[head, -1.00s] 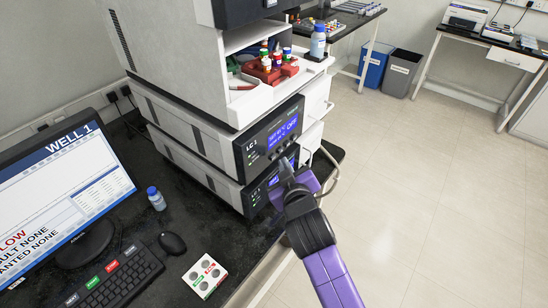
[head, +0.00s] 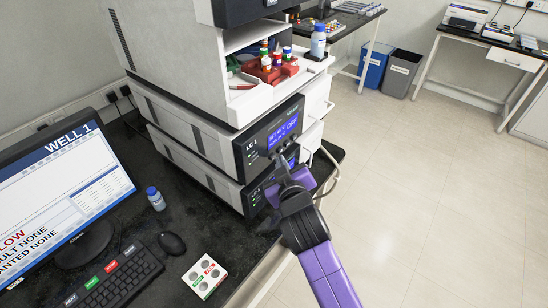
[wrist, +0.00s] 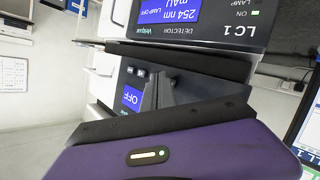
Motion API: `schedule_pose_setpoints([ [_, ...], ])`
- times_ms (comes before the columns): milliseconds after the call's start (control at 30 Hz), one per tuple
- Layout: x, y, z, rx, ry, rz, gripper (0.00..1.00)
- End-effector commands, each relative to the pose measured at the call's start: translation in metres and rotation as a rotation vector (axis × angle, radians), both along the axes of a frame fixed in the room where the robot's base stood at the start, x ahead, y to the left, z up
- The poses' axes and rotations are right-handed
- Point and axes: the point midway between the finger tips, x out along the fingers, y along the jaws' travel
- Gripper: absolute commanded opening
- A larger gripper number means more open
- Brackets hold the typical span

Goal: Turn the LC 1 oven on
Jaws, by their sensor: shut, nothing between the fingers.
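The LC 1 oven (head: 252,144) is the upper of two stacked white units with dark front panels in the head view. Its blue display (head: 284,127) reads a set temperature and OFF. In the wrist view, which is upside down, the oven's display (wrist: 131,97) shows OFF, and small buttons sit beside it. My gripper (head: 276,158) is shut and empty, its tips in front of the lower part of the oven's panel. In the wrist view the fingers (wrist: 154,88) cover part of the panel. I cannot tell whether they touch a button.
Below the oven is the LC 1 detector (wrist: 195,28), its display showing 254 nm and LAMP OFF. A red vial rack (head: 270,70) and a blue-capped bottle (head: 318,42) stand above the oven. A monitor (head: 65,185), keyboard (head: 112,282) and small bottle (head: 156,199) are left. Open floor lies right.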

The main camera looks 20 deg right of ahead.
Motion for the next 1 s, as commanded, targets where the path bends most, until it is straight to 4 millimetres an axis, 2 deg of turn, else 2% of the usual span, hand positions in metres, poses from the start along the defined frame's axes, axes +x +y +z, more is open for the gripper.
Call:
schedule_pose_setpoints([
  [667,0.0039,0.0031,0.0004,0.0,-0.001,0.0,0.0],
  [1000,-0.0057,-0.004,0.0015,-0.001,0.001,0.0,0.0],
])
